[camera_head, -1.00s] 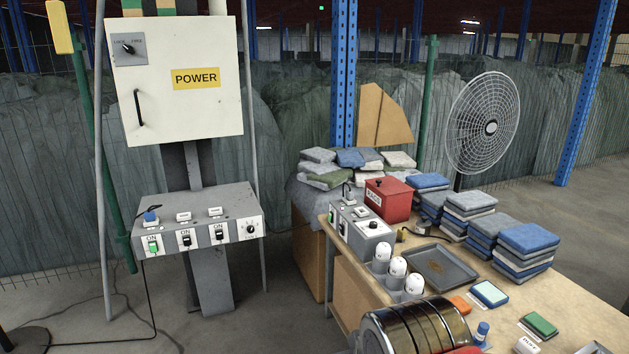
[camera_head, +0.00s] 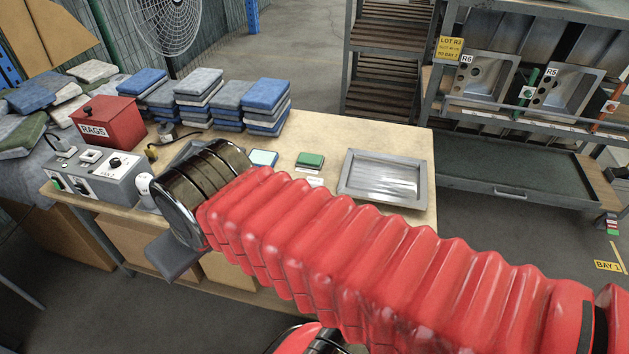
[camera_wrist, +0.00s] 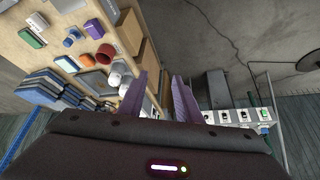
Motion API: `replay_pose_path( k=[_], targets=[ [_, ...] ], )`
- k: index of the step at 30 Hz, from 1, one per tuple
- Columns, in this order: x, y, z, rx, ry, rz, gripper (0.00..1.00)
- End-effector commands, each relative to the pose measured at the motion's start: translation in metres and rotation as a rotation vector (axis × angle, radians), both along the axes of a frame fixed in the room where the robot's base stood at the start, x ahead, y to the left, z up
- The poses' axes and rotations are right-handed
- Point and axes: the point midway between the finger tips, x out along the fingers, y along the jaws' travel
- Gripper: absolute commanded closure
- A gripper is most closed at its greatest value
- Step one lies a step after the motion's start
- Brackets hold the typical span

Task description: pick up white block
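My gripper (camera_wrist: 162,86) shows in the wrist view as two purple fingers, apart with nothing between them. The workbench (camera_wrist: 20,60) lies to their upper left. A pale block (camera_wrist: 110,10) lies near the bench edge at the top; I cannot tell whether it is the white block. A blue-and-white pad (camera_wrist: 37,20), a green pad (camera_wrist: 32,38) and an orange block (camera_wrist: 94,28) lie nearby. In the head view, the pale-topped pad (camera_head: 263,158) and green pad (camera_head: 310,160) show behind my red arm.
A metal tray (camera_head: 385,176) lies at the bench's right. Rag stacks (camera_head: 265,104), a red RAGS box (camera_head: 108,122) and a grey control box (camera_head: 95,178) stand at the back and left. A shelf rack (camera_head: 520,110) stands beyond. A switch panel (camera_wrist: 238,116) shows in the wrist view.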

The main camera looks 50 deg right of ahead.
Motion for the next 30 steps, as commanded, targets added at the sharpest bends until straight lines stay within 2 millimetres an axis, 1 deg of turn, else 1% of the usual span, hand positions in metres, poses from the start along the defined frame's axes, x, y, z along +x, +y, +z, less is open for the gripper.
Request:
replay_pose_path(
  k=[10,14,17,19,21,23,26,30],
  targets=[
    [0.0,0.0,0.0,0.0,0.0,0.0,0.68],
    [0.002,-0.001,0.001,0.005,0.002,-0.011,0.59],
    [0.007,-0.005,0.003,0.021,0.011,-0.048,0.52],
    [0.013,-0.01,0.004,0.043,0.021,-0.095,0.47],
    [0.022,-0.023,0.006,0.071,0.035,-0.161,0.47],
    [0.03,-0.031,0.007,0.1,0.048,-0.228,0.47],
    [0.047,-0.046,0.009,0.156,0.071,-0.351,0.47],
    [0.07,-0.072,0.009,0.236,0.099,-0.528,0.47]
  ],
)
